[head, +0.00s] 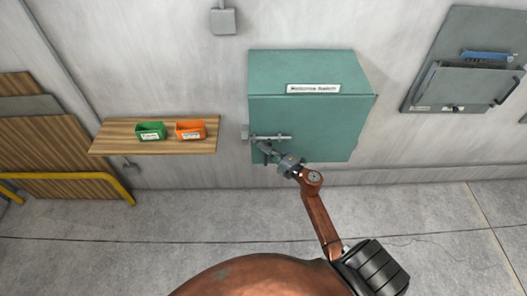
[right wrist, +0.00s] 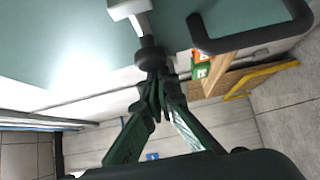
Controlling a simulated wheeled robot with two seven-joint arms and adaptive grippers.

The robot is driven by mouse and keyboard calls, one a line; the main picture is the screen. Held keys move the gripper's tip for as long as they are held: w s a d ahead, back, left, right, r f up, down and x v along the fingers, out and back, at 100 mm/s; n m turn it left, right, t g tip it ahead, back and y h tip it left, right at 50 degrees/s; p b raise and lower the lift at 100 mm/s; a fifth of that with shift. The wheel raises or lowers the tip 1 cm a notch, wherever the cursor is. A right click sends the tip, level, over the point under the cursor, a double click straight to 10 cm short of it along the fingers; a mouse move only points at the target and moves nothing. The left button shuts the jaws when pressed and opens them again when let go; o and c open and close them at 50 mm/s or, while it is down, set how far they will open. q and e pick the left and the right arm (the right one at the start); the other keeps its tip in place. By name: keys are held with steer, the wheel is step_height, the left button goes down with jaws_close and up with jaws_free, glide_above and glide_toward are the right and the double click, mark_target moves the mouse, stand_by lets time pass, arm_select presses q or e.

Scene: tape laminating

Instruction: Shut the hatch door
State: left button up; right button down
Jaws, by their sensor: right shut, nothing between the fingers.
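A teal cabinet (head: 310,115) with a white label (head: 313,89) stands out from the wall. A metal latch bar (head: 272,137) lies across the lower left of its front. My right gripper (head: 266,150) is shut and empty, just below this bar. In the right wrist view my right gripper (right wrist: 157,85) has its tips at a round dark knob (right wrist: 151,58) on a pale latch piece (right wrist: 130,8); I cannot tell if they touch. A dark handle (right wrist: 250,40) is beside it on the teal surface. I cannot tell whether the cabinet door is fully shut. My left gripper is out of view.
A wooden shelf (head: 105,143) left of the cabinet carries a green bin (head: 150,131) and an orange bin (head: 190,130). A grey wall panel (head: 450,40) with a handled flap (head: 460,88) is at the right. A yellow rail (head: 70,176) is at far left. The floor below is clear.

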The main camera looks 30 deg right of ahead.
steer(key=s+b, duration=0.1)
steer(key=s, duration=1.2)
steer(key=shift+a, duration=0.2)
